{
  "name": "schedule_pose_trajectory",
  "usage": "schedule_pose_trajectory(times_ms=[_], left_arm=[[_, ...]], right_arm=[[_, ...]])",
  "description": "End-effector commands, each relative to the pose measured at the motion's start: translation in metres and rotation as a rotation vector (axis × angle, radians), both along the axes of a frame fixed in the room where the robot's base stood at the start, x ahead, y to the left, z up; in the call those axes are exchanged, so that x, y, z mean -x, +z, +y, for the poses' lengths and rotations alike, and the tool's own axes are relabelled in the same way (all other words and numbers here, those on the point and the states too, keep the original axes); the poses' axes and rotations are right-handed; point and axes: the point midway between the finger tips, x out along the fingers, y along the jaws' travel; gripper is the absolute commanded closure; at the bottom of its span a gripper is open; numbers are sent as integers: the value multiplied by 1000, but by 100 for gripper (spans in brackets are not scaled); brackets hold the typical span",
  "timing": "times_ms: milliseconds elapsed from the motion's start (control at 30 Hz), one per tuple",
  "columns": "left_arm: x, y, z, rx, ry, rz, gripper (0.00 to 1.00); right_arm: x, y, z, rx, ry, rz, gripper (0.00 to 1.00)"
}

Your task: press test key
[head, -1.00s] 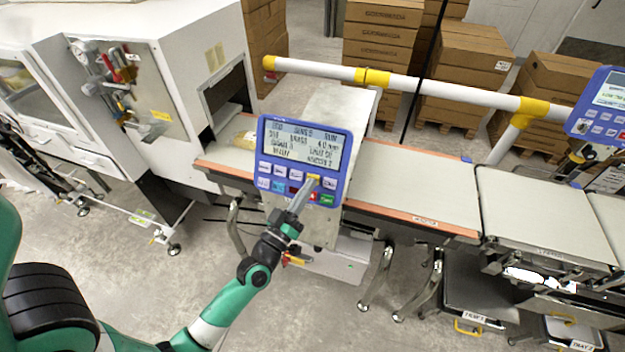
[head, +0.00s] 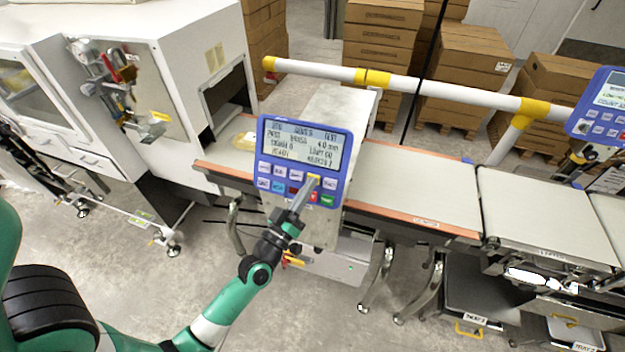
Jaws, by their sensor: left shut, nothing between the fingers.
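The blue control panel (head: 344,165) stands in front of the belt, with a lit text screen (head: 301,146) above rows of white and coloured keys. My left gripper (head: 312,183) is shut and empty. Its fingertips are at the right part of the upper key row and cover part of a key there; I cannot tell whether they touch it. A red key (head: 312,197) and a green key (head: 327,201) show just below the tips. The key labels are too small to read surely. My right gripper is not in view.
The conveyor belt (head: 420,190) runs behind the panel, with a yellowish pack (head: 245,140) near the machine opening at left. A white and yellow rail (head: 440,90) passes behind. A second blue panel (head: 600,110) stands at the far right.

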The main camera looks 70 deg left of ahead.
Motion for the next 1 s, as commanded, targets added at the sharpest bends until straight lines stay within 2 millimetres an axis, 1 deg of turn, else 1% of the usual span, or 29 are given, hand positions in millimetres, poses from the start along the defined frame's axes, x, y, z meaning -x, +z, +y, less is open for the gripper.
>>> schedule_pose_trajectory(times_ms=[367, 467, 700, 1000], left_arm=[[-1, -1, 1, 0, 0, 1, 100], [0, 1, 0, 2, -1, 1, 100], [7, 8, -9, 2, -2, 0, 100], [9, 7, -10, 1, 0, -1, 100]], right_arm=[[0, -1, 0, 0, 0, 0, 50], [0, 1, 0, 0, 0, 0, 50], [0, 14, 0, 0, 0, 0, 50], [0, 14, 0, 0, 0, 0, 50]])
